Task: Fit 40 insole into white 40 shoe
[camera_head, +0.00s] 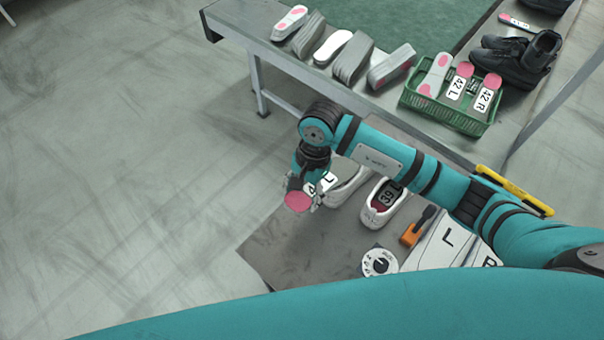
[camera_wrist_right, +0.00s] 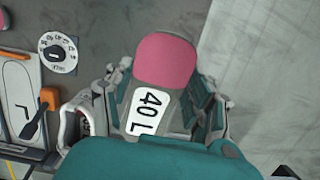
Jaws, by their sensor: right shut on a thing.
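My right gripper (camera_head: 314,190) is shut on an insole with a pink round end (camera_head: 298,201) and holds it over the grey mat. In the right wrist view the insole (camera_wrist_right: 166,62) lies between the fingers of the gripper (camera_wrist_right: 162,100), its label reading 40 L. One white shoe (camera_head: 348,184) is just right of the gripper, partly hidden by my arm. A second white shoe (camera_head: 371,216), with 39 showing inside, stands further right. A white shoe's edge (camera_wrist_right: 68,128) also shows left of the gripper in the wrist view. I cannot read the first shoe's size. My left gripper is not in view.
A dial (camera_head: 379,263), an orange block with a dark handle (camera_head: 410,235) and a white board marked L (camera_head: 440,250) are on the mat (camera_head: 300,255). Behind, a table holds insole stacks (camera_head: 352,60), a green crate (camera_head: 440,112) and black shoes (camera_head: 515,62).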

